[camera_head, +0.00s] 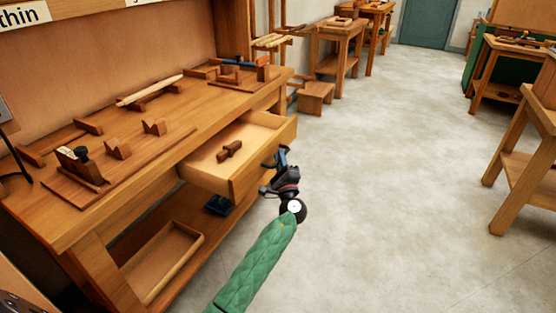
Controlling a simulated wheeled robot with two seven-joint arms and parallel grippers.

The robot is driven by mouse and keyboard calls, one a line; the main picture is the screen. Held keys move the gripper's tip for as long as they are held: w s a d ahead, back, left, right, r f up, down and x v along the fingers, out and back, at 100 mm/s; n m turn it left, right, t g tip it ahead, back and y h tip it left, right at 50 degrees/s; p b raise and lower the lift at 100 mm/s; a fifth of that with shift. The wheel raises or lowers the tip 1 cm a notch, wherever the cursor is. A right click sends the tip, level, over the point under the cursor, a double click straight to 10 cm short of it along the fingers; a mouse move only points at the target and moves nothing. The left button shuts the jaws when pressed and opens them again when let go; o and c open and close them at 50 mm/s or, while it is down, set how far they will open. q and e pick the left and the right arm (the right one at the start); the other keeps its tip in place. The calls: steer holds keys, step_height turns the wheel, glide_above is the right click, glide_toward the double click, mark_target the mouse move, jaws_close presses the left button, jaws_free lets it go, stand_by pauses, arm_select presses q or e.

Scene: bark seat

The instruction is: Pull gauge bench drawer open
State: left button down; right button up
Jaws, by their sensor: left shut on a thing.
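The gauge bench (55,215) is a long wooden workbench on the left in the head view. Its drawer (212,178) stands pulled out from under the top, with its inside showing. A small wooden gauge (229,151) lies in the drawer. My left gripper (274,161) is at the drawer's front, shut on the drawer's handle, which is mostly hidden behind the fingers. My left arm comes up from the bottom, in a green quilted sleeve. My right gripper is not in view.
Wooden blocks (154,127) and a plane (78,163) lie on the bench top. A shallow tray (165,262) and a dark object (219,204) are on the lower shelf. A small step stool (315,98) stands beyond the bench. The concrete floor (390,170) on the right is clear.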

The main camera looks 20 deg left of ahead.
arm_select(q)
steer(key=shift+f, duration=0.15)
steer(key=c, duration=1.7)
jaws_free()
steer(key=shift+c, duration=0.2)
steer(key=shift+s, duration=0.1)
